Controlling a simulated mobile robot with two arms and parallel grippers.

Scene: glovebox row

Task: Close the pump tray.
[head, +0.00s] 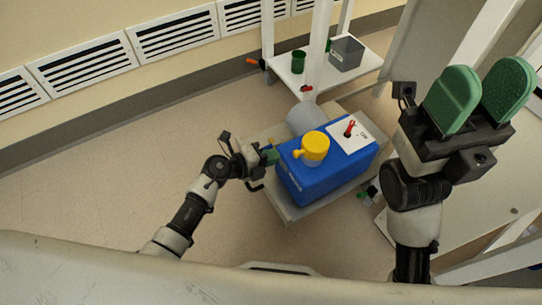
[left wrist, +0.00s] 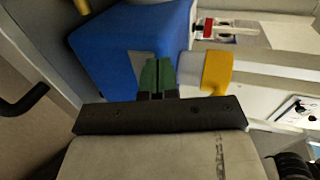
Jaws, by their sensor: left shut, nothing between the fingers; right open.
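The blue pump (head: 325,170) with a yellow cap (head: 315,146) sits on a low grey pump tray (head: 294,213), which juts out over the floor from beneath the white shelf stand. My left gripper (head: 271,157) is shut and empty at the left side of the pump. In the left wrist view its green fingertips (left wrist: 157,73) are together in front of the blue body (left wrist: 115,45); I cannot tell whether they touch it. A black bar handle (left wrist: 24,101) shows at the left there. My right gripper (head: 480,95) is open and empty, raised at the right.
A white shelf (head: 290,73) behind the tray holds a green cup (head: 298,62) and a grey bin (head: 347,53). A white bench (head: 475,190) stands at the right. The floor (head: 130,150) at the left is clear up to the vented wall.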

